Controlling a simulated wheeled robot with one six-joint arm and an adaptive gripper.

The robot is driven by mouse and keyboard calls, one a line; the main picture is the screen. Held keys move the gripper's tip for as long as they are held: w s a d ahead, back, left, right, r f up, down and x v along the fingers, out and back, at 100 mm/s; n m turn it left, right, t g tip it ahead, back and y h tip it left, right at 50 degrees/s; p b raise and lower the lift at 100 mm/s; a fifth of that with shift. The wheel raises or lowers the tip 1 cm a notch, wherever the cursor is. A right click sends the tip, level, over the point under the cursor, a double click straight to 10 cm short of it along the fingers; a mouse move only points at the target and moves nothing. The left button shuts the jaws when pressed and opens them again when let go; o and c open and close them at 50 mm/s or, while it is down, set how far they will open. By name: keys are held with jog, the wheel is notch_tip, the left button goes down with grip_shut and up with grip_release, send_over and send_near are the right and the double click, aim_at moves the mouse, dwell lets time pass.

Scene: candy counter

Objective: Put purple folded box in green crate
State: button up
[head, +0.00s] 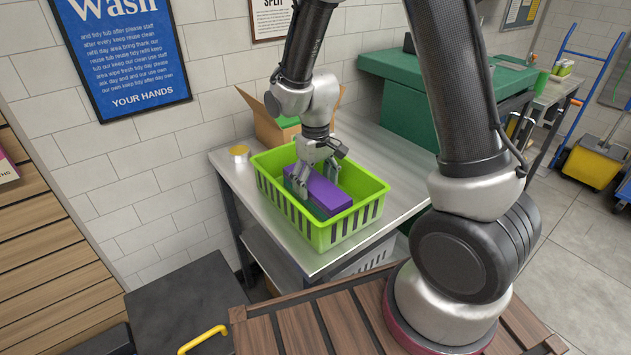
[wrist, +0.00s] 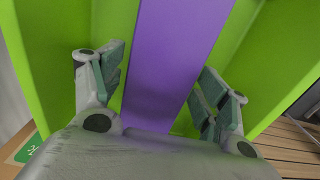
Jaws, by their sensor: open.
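The purple folded box (head: 324,191) lies inside the green crate (head: 350,221), long and narrow, near the crate's middle. The crate stands on the metal table. My gripper (head: 314,181) reaches down into the crate over the box's far end. In the wrist view, the purple box (wrist: 172,62) runs between the fingers of my gripper (wrist: 165,92). The fingers are open, with a gap to the box on both sides. The green crate walls (wrist: 48,65) show to left and right. The box's underside is hidden, so I cannot tell if it lies flat on the crate floor.
The metal table (head: 385,160) has free room right of the crate. A green counter (head: 405,95) stands at the back right.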

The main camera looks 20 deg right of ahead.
aim_at(316, 182)
dwell(0.3)
notch_tip(316, 182, up, 12)
dwell(1.3)
jog(key=o, duration=0.6)
jog(key=shift+c, duration=0.2)
